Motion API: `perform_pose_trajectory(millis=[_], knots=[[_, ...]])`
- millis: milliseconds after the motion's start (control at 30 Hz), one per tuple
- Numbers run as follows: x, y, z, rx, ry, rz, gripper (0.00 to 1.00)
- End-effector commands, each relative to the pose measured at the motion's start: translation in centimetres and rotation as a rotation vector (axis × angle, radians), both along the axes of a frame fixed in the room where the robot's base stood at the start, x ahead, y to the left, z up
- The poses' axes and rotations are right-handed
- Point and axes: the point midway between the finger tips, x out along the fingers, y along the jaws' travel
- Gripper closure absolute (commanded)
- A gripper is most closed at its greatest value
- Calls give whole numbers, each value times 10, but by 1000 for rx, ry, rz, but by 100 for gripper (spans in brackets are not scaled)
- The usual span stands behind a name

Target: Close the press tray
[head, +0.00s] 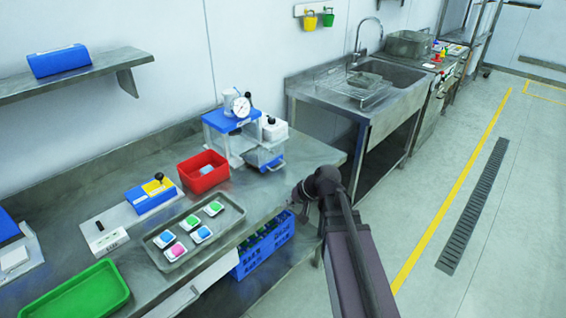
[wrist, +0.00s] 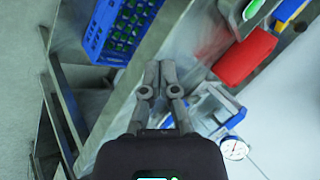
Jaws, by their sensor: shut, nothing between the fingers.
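The press (head: 218,122) stands on the steel bench, with a blue top and a round white dial gauge. Its light-coloured press tray (head: 266,157), with blue parts, sticks out at the lower right of the press, toward the bench's front edge. My gripper (head: 299,193) is at the bench's front edge, to the lower right of the tray and apart from it. In the wrist view my gripper (wrist: 160,68) has its fingers together with nothing between them. The press (wrist: 225,108) lies to their right there, partly hidden by my gripper.
A red bin (head: 203,180) stands left of the press. A grey tray (head: 170,258) with several coloured pieces and a green tray (head: 78,292) are nearer. A blue crate (head: 264,252) sits below the bench. The floor (head: 450,180) at right is clear.

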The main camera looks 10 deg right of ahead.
Motion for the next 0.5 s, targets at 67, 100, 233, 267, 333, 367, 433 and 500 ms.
perform_pose_trajectory(millis=[67,100,233,267,333,367,433,500], knots=[[22,-4,-11,92,-43,-46,100],[31,-6,-11,139,-66,-71,100],[61,-17,-9,294,-138,-154,100],[68,-21,-9,329,-154,-174,100],[83,-30,-6,411,-192,-222,100],[89,-35,-5,448,-208,-244,100],[103,-47,-3,529,-243,-293,100],[116,-61,0,609,-278,-345,100]])
